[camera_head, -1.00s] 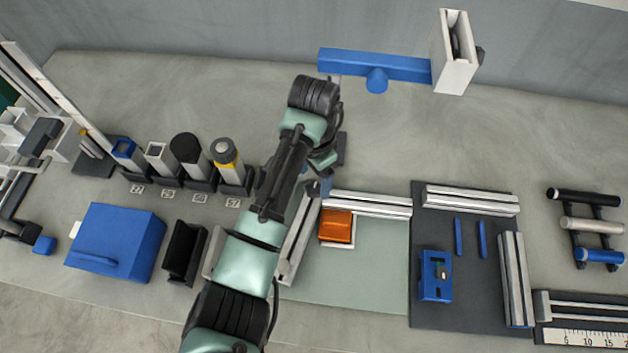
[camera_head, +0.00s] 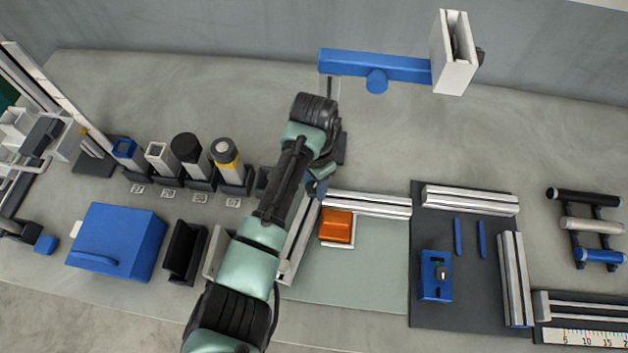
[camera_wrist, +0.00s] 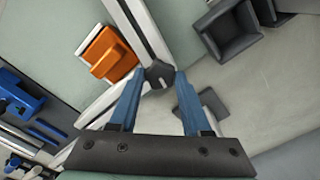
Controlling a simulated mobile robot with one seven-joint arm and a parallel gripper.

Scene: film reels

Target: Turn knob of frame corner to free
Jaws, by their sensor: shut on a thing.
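The frame corner is where two silver profiles meet, one along the back (camera_head: 370,204) and one along the left (camera_head: 298,245) of a pale green plate. In the wrist view its dark knob (camera_wrist: 159,76) with a light mark sits at the corner where the rails meet. My gripper (camera_wrist: 160,74) has its two blue fingertips on either side of the knob, shut on it. In the head view my gripper (camera_head: 317,188) is at the corner, and my arm hides the knob and part of the left profile.
An orange block (camera_head: 337,227) lies just inside the corner, close to my gripper. Dark holders with upright parts (camera_head: 229,160) stand to the left. A dark mat (camera_head: 460,312) with profiles and a blue block (camera_head: 434,287) is to the right. The bench behind is mostly clear.

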